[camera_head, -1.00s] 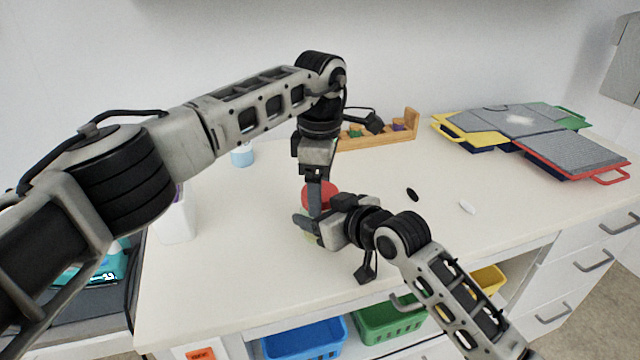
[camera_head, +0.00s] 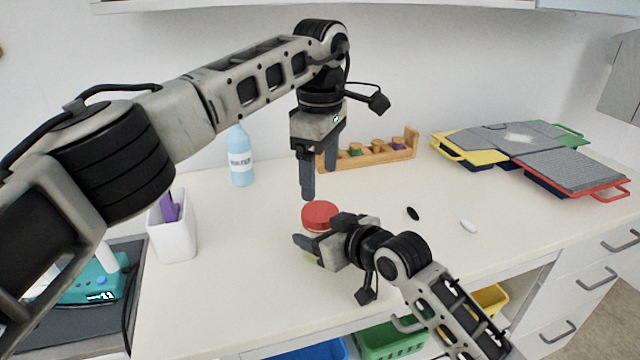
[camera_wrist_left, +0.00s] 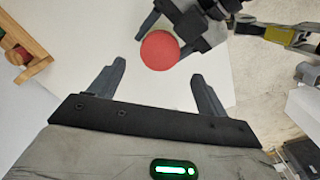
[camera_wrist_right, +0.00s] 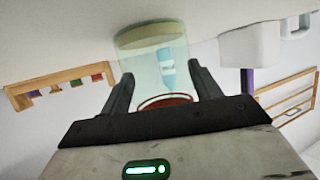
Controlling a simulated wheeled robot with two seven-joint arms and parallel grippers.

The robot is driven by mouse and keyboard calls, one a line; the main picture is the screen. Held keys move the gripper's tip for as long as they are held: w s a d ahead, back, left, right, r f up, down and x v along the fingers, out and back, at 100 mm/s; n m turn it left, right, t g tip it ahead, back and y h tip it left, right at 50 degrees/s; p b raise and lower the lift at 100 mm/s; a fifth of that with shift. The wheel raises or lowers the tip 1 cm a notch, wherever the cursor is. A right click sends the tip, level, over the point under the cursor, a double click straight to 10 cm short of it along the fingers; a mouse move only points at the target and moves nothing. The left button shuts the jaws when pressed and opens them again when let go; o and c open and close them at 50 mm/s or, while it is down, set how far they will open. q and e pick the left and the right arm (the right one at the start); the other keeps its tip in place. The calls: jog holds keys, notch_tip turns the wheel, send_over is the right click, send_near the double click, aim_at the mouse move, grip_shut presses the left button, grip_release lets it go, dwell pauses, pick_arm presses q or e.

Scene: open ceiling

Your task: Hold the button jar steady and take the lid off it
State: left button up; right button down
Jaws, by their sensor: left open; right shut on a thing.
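The button jar has a round red lid (camera_head: 319,215), which appears to sit on it. In the right wrist view its clear, greenish body (camera_wrist_right: 152,60) looks see-through, with the red lid rim (camera_wrist_right: 166,100) at its gripper end. My right gripper (camera_head: 308,246) is shut on the jar from the front right and hides most of its body in the head view. My left gripper (camera_head: 319,180) is open and empty, pointing down above the lid. In the left wrist view the lid (camera_wrist_left: 159,50) appears just beyond the open fingers, apart from them.
A blue bottle (camera_head: 240,160) and white cup (camera_head: 175,235) stand left. A wooden rack (camera_head: 370,156) stands behind. Black (camera_head: 413,213) and white (camera_head: 468,226) small objects lie right of the jar. Stacked coloured trays (camera_head: 530,155) lie far right. The counter between is mostly clear.

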aim_at(320, 211)
pick_arm(q)
jog(key=shift+r+m, duration=0.25)
jog(key=shift+m, duration=0.05)
jog(key=shift+f, duration=0.2)
notch_tip(320, 211, down, 7)
jog(key=shift+f, duration=0.15)
jog(key=c, duration=1)
jog(key=n, duration=0.3)
jog(key=o, duration=1.1)
jog(key=shift+c, duration=0.2)
